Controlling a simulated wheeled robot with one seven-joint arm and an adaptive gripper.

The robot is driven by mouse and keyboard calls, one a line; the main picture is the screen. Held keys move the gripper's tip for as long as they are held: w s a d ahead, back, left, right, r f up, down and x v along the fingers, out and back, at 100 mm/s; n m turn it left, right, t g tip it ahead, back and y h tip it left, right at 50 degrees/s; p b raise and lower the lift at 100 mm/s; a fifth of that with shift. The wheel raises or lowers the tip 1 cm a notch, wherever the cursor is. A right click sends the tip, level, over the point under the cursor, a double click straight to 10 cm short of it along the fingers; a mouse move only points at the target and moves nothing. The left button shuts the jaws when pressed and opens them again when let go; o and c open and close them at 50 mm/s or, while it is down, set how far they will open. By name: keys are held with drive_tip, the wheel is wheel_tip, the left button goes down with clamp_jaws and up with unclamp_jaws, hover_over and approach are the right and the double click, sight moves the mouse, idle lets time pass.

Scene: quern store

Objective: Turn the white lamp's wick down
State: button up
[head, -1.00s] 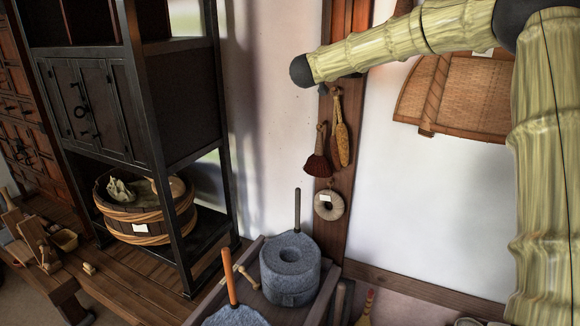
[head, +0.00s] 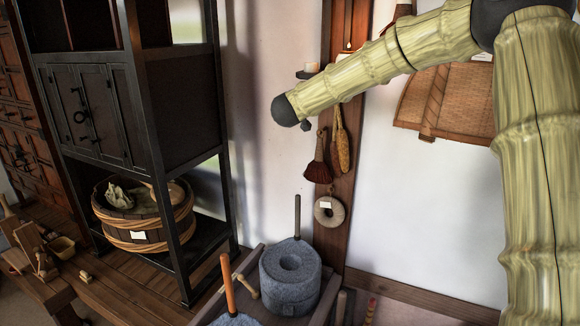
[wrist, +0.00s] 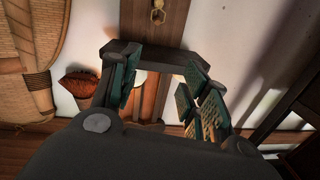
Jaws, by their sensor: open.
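A small white object (head: 312,67), possibly the lamp, sits on a small dark wall bracket (head: 306,75) left of the wooden post, partly behind my arm. A small glow (head: 347,47) shows on the post just above my arm. I cannot tell a wick or knob on either. In the wrist view, my gripper (wrist: 163,88) is open, its green-padded fingers apart in front of the wooden post. A pale patch shows between the fingers, partly covered; I cannot tell what it is.
A red-brown brush (head: 317,168) and a stone ring (head: 329,210) hang on the post. A woven basket (head: 450,100) hangs at right. A black cabinet (head: 150,120) stands at left, a stone quern (head: 290,278) below.

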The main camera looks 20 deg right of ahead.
drive_tip(key=a+f+n+y, duration=0.2)
drive_tip(key=a+f, duration=0.2)
drive_tip(key=f, duration=0.7)
drive_tip(key=a+f+n+t+y, duration=0.1)
drive_tip(key=a+f, duration=0.4)
drive_tip(key=f, duration=0.6)
drive_tip(key=shift+s+n+y, duration=0.45)
drive_tip(key=shift+n+y, duration=0.25)
drive_tip(key=shift+n, duration=0.1)
drive_tip(key=shift+f, duration=0.1)
